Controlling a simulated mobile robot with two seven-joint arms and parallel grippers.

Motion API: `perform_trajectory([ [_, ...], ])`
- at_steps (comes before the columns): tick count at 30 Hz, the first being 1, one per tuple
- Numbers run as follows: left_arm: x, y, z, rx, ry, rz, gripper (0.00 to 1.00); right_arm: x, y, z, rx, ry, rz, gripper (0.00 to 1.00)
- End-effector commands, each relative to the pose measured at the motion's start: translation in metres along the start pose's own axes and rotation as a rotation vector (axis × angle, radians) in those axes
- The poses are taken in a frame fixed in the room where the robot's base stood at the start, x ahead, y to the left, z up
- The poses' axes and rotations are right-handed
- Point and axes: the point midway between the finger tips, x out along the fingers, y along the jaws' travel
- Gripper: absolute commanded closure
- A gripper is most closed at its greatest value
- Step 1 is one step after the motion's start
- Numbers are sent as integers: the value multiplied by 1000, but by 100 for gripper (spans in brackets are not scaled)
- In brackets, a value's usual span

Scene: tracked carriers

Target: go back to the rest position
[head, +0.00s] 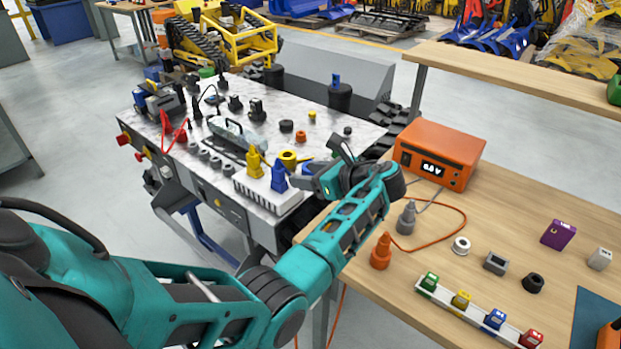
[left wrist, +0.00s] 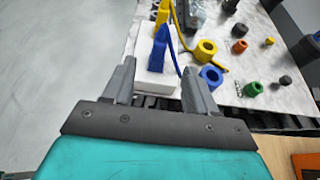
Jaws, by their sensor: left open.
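My left gripper (head: 318,164) reaches out from the left over the near right corner of the grey-topped carrier (head: 225,88). It is open, and nothing shows held between its fingers. In the left wrist view its two fingers (left wrist: 160,88) stand apart, with a white block (left wrist: 155,85) and a blue connector (left wrist: 158,50) beyond and between them. In the head view the blue connector (head: 279,174) and a yellow connector (head: 255,162) stand upright on the white block (head: 266,196), just left of the gripper. My right gripper is not in view.
A wooden bench (head: 440,285) lies right of my arm, with an orange meter (head: 438,154), an orange plug (head: 381,252), a grey plug (head: 406,218) and a white rack (head: 470,312) of coloured blocks. A raised shelf (head: 510,78) stands behind. Open floor shows at left.

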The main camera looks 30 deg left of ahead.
Motion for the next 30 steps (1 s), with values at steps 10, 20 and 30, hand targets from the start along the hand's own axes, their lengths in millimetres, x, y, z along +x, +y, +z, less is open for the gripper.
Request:
perform_trajectory([
  [10, 2, -2, 3, 0, 1, 0, 43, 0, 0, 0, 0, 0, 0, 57],
  [20, 14, 29, -31, -184, 114, -6, 43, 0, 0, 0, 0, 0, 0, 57],
  [30, 0, 144, -118, -873, 578, 94, 43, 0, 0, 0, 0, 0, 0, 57],
])
